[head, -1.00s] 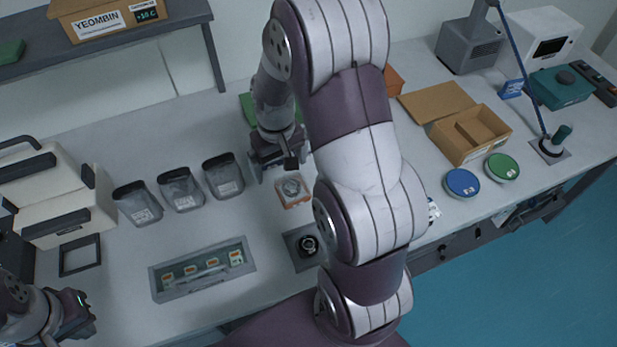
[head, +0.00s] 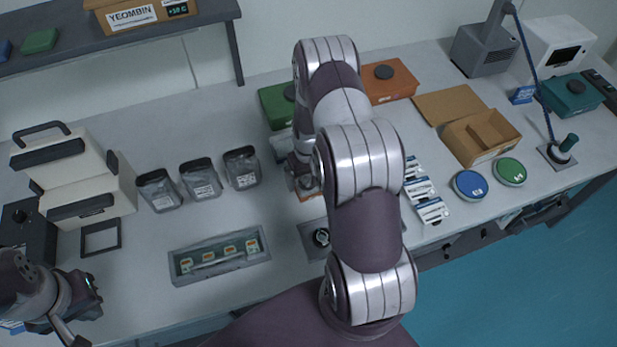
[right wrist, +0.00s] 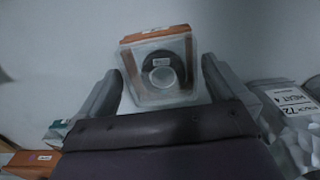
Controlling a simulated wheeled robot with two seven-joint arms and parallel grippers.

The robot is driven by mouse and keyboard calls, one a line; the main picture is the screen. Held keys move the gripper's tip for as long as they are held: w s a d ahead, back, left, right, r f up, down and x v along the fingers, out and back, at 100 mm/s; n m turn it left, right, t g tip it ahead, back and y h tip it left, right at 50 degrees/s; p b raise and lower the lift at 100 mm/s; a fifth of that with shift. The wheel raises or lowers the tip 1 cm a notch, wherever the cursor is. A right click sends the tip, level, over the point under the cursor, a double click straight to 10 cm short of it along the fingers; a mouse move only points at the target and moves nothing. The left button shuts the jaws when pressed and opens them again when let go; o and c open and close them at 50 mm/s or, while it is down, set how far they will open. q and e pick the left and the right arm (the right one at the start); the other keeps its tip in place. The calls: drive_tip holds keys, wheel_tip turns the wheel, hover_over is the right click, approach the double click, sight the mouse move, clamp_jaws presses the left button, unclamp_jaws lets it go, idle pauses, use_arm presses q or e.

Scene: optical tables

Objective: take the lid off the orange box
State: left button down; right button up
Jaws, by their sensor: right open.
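The orange box (head: 391,84) stands at the back of the table in the head view, its lid on and a round black knob on top. A corner of an orange box (right wrist: 30,162) shows at the lower left of the right wrist view. My right gripper (head: 303,188) is apart from it, nearer the front and left, partly hidden by my arm. It is open over a small orange item with a clear cover (right wrist: 160,68), which lies between and beyond the fingers. My left gripper (head: 88,296) is at the lower left; its jaws are unclear.
A green box (head: 278,104) stands left of the orange box. An open cardboard box (head: 480,137) is to its right, with blue and green round tins in front. Dark pouches (head: 200,180) stand left of my right gripper. White-blue packs (head: 424,196) lie right of my arm.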

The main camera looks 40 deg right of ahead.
drive_tip(key=shift+w, duration=0.1)
drive_tip(key=c, duration=0.9)
